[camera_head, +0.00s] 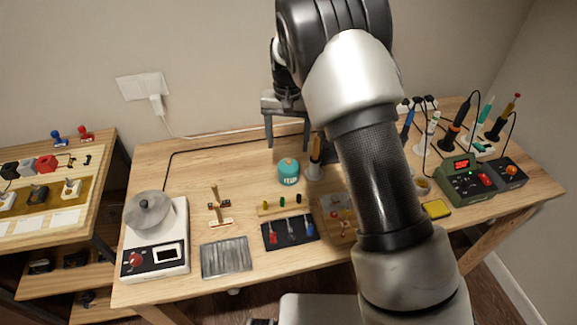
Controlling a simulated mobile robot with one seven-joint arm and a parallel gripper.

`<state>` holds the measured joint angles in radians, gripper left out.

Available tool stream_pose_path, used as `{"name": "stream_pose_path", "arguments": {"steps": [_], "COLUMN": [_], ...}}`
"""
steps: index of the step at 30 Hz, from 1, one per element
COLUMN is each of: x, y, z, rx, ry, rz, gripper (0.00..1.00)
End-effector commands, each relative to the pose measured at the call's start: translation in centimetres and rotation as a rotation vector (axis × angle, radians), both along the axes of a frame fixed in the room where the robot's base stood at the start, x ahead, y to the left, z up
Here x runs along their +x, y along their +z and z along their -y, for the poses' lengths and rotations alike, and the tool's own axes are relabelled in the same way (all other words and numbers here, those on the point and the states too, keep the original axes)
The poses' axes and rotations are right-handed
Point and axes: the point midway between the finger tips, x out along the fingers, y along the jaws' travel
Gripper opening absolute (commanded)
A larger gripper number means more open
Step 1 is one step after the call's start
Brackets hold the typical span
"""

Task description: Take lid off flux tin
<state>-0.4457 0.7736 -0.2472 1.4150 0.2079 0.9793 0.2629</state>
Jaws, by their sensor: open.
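A small round teal container (288,174) with a pale label and an orange-brown spot on top stands upright on the workbench, left of the middle. It looks like the flux tin with its lid on, but it is too small to be certain. My gripper (287,142) is open, with its two fingers apart and pointing down. It appears above and behind the teal container in the picture, with nothing visible between the fingers. I cannot tell its exact height or distance. My arm hides part of the bench to the right.
A screwdriver holder (314,172) stands close right of the teal container. In front lie a wooden strip with coloured pegs (279,206) and a dark tray (290,233). A green soldering station (465,181) is at right. Bare wood lies left of the teal container.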

Motion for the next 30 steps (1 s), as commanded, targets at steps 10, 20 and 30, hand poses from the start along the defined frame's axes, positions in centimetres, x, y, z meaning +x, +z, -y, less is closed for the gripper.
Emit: {"name": "stream_pose_path", "arguments": {"steps": [10,20,30], "x": [0.1,0.8,0.8], "y": [-3.5,-7.8,-8.2], "z": [0.0,0.2,0.1], "rx": [-0.001,-0.001,0.0], "ry": [0.001,0.0,0.001], "rz": [-0.001,0.0,0.001], "gripper": [0.67,0.67,0.59]}}
